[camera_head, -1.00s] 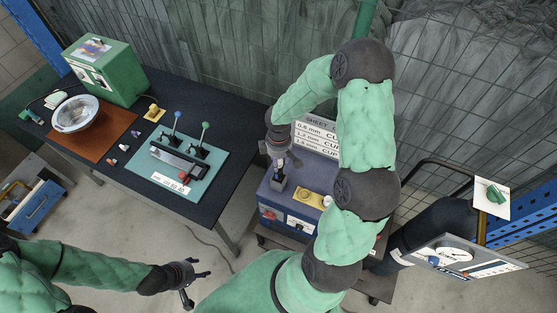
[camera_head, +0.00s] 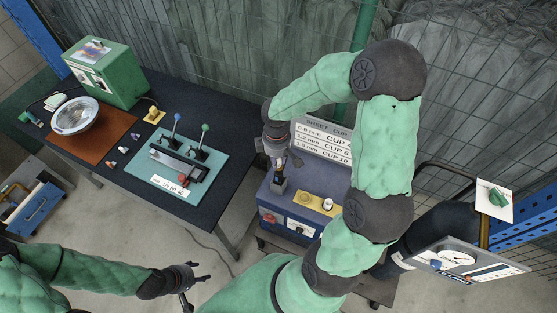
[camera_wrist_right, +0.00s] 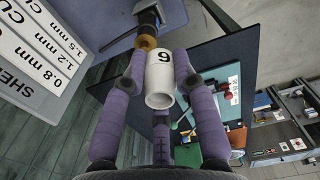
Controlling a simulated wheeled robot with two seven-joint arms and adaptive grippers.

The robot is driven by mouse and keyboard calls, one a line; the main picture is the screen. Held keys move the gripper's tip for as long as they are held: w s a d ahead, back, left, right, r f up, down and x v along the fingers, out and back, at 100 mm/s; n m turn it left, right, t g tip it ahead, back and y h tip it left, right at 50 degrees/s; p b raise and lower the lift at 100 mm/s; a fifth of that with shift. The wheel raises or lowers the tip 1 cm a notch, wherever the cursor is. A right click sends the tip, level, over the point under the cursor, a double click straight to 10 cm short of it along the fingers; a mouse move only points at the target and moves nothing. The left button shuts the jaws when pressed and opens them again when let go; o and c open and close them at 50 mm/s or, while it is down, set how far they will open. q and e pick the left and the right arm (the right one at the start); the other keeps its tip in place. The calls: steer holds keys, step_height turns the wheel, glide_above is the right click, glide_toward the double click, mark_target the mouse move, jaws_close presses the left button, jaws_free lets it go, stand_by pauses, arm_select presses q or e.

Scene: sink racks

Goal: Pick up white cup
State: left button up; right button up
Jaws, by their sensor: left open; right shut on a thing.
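The white cup (camera_wrist_right: 160,85) carries a dark digit that reads as 6 or 9. My right gripper (camera_wrist_right: 160,58) is shut on it, with purple fingers on both sides of the cup. A brass-coloured ring (camera_wrist_right: 147,42) and a dark post (camera_wrist_right: 149,18) show just beyond the cup; I cannot tell whether they touch it. In the head view my right gripper (camera_head: 275,152) is above the blue machine (camera_head: 268,200), close over the dark post; the cup is hard to make out there. My left gripper (camera_head: 191,284) is open and empty, low in front of the dark table.
A sign with cup sizes (camera_head: 322,141) stands behind the machine. A yellow knob (camera_head: 303,198) and a small white piece (camera_head: 327,204) sit on its front panel. The dark table (camera_head: 225,115) at left bears a teal board (camera_head: 150,182) with levers, a bowl (camera_head: 75,117) and a green box (camera_head: 104,72).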

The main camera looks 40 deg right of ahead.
steer(key=s+a+r+b, duration=0.1)
steer(key=s+a+r, duration=0.6)
steer(key=a, duration=0.2)
step_height(320, 180, up, 7)
steer(key=p, duration=0.5)
steer(key=shift+f, duration=0.2)
stand_by(0.8)
steer(key=shift+s+f, duration=0.1)
stand_by(0.4)
steer(key=w+a+f+m+b, duration=0.1)
steer(key=w+f+m+b, duration=0.1)
steer(key=w+f+b, duration=0.3)
steer(key=w+a+f+m+b, duration=0.2)
steer(key=w+f+b, duration=0.2)
steer(key=f+b, duration=0.9)
steer(key=w+a+f+m+b, duration=0.1)
steer(key=w+f+m+b, duration=0.2)
steer(key=f+b, duration=0.7)
step_height(320, 180, down, 10)
steer(key=w, duration=0.2)
steer(key=shift+w+a+f, duration=0.15)
steer(key=shift+w+a, duration=0.1)
steer(key=shift+w, duration=0.1)
